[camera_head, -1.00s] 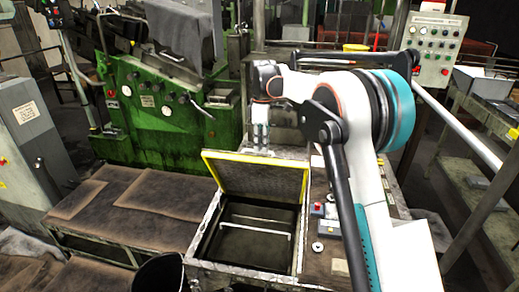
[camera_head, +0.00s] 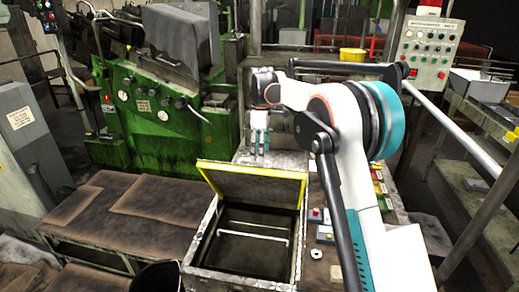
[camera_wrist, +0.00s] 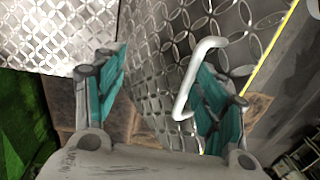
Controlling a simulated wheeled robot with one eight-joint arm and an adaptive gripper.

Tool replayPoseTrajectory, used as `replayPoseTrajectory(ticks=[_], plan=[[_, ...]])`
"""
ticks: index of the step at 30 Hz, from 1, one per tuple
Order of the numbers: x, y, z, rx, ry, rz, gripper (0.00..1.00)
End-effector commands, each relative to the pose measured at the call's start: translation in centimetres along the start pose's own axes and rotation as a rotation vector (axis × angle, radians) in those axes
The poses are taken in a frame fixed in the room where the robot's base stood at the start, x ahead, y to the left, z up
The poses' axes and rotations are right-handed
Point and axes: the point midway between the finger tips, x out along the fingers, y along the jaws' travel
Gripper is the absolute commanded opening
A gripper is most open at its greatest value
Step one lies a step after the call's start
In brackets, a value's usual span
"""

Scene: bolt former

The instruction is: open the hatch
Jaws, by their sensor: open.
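The hatch lid (camera_head: 252,184), a patterned metal plate with a yellow rim, stands raised and leaning back at the far side of its box (camera_head: 205,240). The box's opening is uncovered. In the wrist view the lid's patterned outer face (camera_wrist: 165,50) carries a light curved handle (camera_wrist: 200,75). My gripper (camera_head: 259,143) is beyond the lid's top edge. In the wrist view my gripper (camera_wrist: 160,80) is open, with teal finger pads apart. The handle overlaps the right finger in the picture; whether they touch is unclear.
A light bar (camera_head: 253,234) shows inside the dark opening. A green machine (camera_head: 165,125) stands behind on the left. A brown-topped bench (camera_head: 140,205) is left of the box. A panel with buttons (camera_head: 317,215) lies on its right. A control box (camera_head: 428,50) stands at back right.

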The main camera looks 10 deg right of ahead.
Motion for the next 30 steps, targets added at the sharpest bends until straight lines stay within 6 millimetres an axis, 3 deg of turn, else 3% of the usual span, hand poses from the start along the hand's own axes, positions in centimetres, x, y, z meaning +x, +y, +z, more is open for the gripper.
replayPoseTrajectory(ticks=[26, 30], plan=[[0.0, 0.3, 0.3, 0.004, -0.005, 0.007, 0.39], [-1.3, 0.2, 0.3, 0.004, -0.005, 0.007, 0.30]])
